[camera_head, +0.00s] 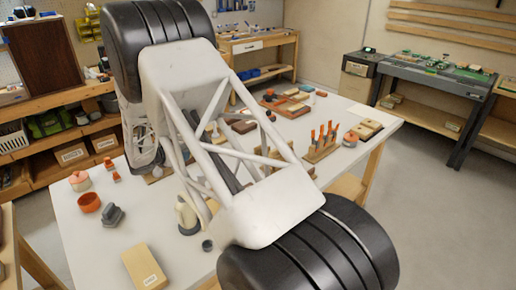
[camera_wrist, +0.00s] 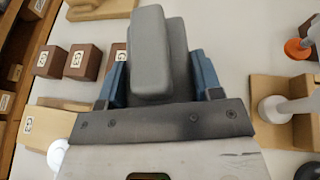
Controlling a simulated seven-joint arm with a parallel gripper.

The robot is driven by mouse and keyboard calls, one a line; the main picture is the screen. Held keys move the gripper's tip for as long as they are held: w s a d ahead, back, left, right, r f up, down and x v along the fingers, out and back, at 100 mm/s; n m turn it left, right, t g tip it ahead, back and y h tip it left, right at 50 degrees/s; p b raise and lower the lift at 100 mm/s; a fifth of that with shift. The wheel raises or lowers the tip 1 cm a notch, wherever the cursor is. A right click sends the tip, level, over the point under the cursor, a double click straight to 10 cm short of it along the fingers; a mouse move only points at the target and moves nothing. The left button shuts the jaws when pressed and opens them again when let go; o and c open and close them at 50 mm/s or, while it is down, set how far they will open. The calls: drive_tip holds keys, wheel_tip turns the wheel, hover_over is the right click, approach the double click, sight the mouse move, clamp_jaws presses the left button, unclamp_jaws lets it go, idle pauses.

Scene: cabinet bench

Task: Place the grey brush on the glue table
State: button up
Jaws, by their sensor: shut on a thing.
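The grey brush (camera_wrist: 150,50) is a rounded grey block in the wrist view, held between the two blue fingers of my gripper (camera_wrist: 160,75). The gripper is shut on it. The brush hides part of what is below. In the head view my arm covers the gripper and the held brush. A large white table (camera_head: 75,240) lies under my arm. No table carries a readable glue label, so I cannot tell which one is the glue table.
In the wrist view, brown labelled blocks (camera_wrist: 82,62) are left and a wooden stand (camera_wrist: 265,100) is right.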

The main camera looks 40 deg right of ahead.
drive_tip(key=s+d+m+g, duration=0.2)
drive_tip(key=s+d, duration=0.1)
drive_tip(key=d, duration=1.9)
drive_tip(key=shift+s+d+g, duration=0.15)
drive_tip(key=shift+d+g, duration=0.15)
drive_tip(key=shift+d, duration=0.1)
drive_tip(key=shift+f, duration=3.15)
drive_tip(key=shift+f, duration=1.85)
drive_tip(key=shift+f, duration=0.1)
drive_tip(key=o, duration=1)
drive_tip(key=shift+f, duration=0.1)
drive_tip(key=shift+r, duration=0.2)
drive_tip(key=v, duration=1.2)
drive_tip(key=shift+a+f, duration=0.1)
